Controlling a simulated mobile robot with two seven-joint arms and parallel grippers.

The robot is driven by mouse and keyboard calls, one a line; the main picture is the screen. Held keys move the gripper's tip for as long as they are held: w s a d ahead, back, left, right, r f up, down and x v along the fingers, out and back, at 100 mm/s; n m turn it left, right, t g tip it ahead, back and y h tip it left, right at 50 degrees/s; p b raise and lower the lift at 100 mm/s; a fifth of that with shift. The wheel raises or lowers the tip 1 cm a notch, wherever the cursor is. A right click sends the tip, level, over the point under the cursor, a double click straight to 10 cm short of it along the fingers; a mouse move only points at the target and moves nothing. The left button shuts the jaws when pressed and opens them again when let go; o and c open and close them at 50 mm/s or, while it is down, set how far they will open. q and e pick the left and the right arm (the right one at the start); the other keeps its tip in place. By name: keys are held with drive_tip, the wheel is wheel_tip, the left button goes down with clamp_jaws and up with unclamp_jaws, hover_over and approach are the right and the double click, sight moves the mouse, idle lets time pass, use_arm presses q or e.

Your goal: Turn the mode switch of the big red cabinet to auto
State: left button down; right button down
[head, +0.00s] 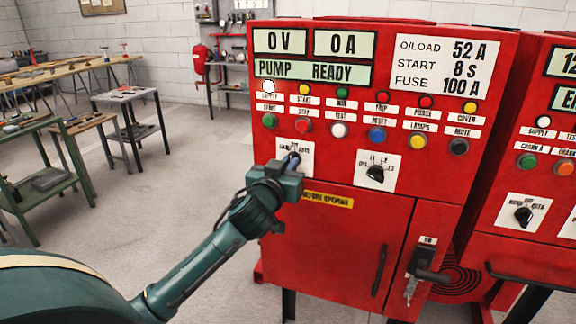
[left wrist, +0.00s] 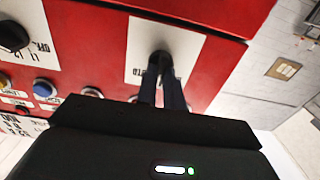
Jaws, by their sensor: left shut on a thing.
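The big red cabinet (head: 340,225) fills the middle of the head view, with "0 V", "0 A" and "PUMP READY" on its displays. Its mode switch sits on a white plate (head: 306,146) at the left, below the button rows. My left gripper (head: 291,161) is at this plate and covers most of the switch and its labels. In the left wrist view the fingers (left wrist: 161,75) are shut on the black knob of the mode switch (left wrist: 160,56). Where the knob points cannot be told. My right gripper is not in view.
A second black selector (head: 376,173) is on a white plate right of the gripper. Buttons (head: 340,130) are above it. A door handle (head: 380,270) and a latch with keys (head: 418,272) are lower down. Another red cabinet (head: 500,250) stands close on the right. Workbenches (head: 125,97) stand left.

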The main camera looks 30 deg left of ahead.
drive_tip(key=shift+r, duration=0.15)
use_arm(q)
drive_tip(key=m+p, duration=0.4)
drive_tip(key=m, duration=0.4)
drive_tip(key=shift+d+m+p, duration=0.15)
drive_tip(key=shift+m+p, duration=0.25)
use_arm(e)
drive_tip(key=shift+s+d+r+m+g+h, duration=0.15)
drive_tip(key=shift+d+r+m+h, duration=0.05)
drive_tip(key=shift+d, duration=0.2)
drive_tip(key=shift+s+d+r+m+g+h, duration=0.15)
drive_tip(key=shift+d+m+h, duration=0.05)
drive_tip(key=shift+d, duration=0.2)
use_arm(q)
drive_tip(key=shift+f, duration=0.1)
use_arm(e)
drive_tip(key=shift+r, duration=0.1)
use_arm(q)
drive_tip(key=c, duration=1.6)
unclamp_jaws()
drive_tip(key=shift+c, duration=0.2)
drive_tip(key=shift+o, duration=0.6)
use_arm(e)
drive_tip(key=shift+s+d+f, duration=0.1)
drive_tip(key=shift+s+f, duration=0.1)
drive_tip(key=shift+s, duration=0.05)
